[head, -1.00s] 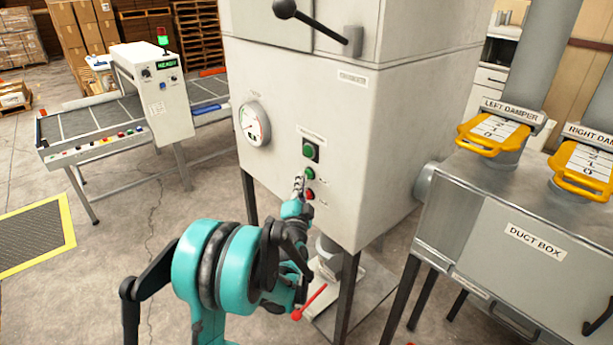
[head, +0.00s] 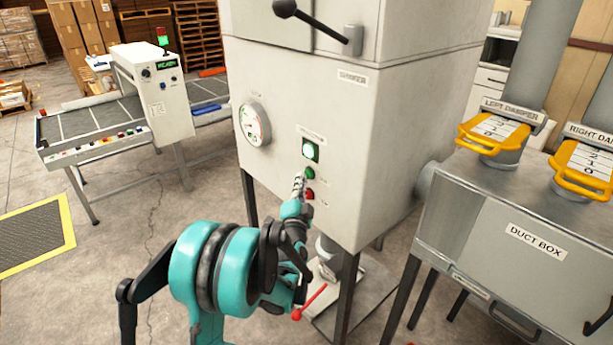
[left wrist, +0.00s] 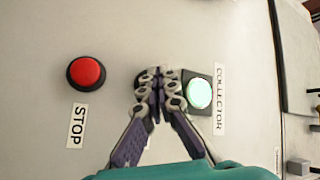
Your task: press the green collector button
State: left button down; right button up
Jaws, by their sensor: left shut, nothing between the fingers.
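The green button (head: 309,173) is on the front of the pale machine (head: 350,125). The red stop button (head: 310,195) is below the green one. My left gripper (head: 299,178) is shut and empty, its tips at the green button. In the left wrist view the fingertips (left wrist: 157,78) lie between the red button (left wrist: 86,73) and the lamp, hiding the green button. I cannot tell whether they touch it. My right gripper is not in view.
A round gauge (head: 253,124) is on the machine's left part. The duct box (head: 480,225) with yellow damper handles (head: 490,135) stands at right. A conveyor (head: 80,125) stands at back left. A red-tipped lever (head: 298,314) is below my arm.

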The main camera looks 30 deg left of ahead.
pick_arm(q)
jog(key=shift+s+a, duration=0.2)
jog(key=shift+s, duration=0.35)
jog(key=s, duration=0.1)
jog(key=s+a, duration=0.1)
jog(key=s, duration=0.1)
jog(key=s+a, duration=0.1)
jog(key=shift+s+b, duration=0.3)
jog(key=shift+b, duration=0.1)
dwell(0.6)
